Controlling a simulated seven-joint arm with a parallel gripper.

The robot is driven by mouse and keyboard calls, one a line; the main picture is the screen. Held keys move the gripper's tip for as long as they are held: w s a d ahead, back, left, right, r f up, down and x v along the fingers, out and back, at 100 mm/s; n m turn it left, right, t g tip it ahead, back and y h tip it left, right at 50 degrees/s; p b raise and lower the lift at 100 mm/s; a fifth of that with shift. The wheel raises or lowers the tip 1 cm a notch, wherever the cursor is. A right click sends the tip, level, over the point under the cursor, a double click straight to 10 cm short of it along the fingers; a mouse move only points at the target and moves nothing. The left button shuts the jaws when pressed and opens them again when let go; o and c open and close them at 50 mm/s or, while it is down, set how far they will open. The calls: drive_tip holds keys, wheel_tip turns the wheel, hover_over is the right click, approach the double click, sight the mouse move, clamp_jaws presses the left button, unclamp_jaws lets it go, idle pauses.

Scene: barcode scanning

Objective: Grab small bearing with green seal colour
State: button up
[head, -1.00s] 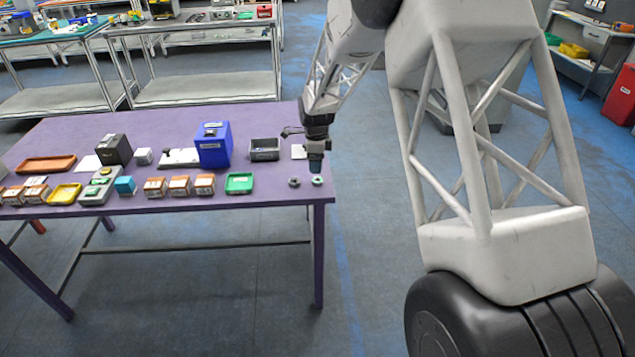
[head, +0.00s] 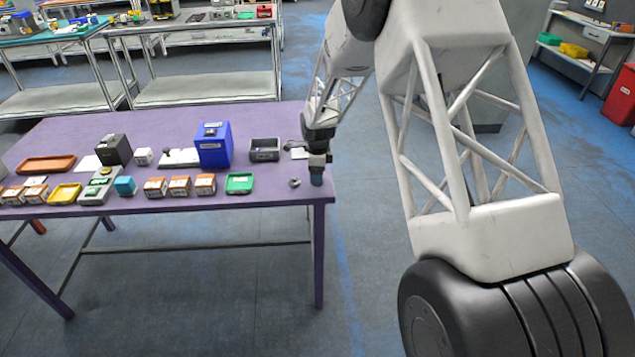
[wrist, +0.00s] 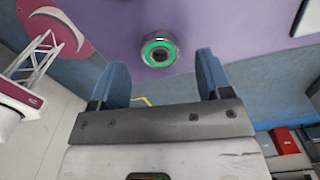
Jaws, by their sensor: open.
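The small bearing with a green seal (wrist: 159,50) lies on the purple table top, near the table edge. It is a metal ring with a green band and a dark centre. In the wrist view my gripper (wrist: 161,72) is open, its two blue fingers apart and empty. The bearing shows just beyond the fingertips, roughly centred between them.
On the purple table (head: 262,194), a green tray (head: 239,184), a grey bin (head: 264,152) and a blue box (head: 214,146) stand left of my gripper. Several small orange-white boxes line the front. The table's right edge is close to my gripper, with open floor beyond.

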drive_tip(key=shift+f, duration=1.25)
drive_tip(key=c, duration=1)
drive_tip(key=shift+r, duration=0.25)
drive_tip(key=shift+r, duration=1.55)
drive_tip(key=s, duration=0.5)
drive_tip(key=s+d+r, duration=0.1)
drive_tip(key=s, duration=0.4)
drive_tip(key=s+d, duration=0.1)
drive_tip(key=s, duration=0.5)
drive_tip(key=shift+r, duration=0.25)
drive_tip(key=shift+w, duration=0.2)
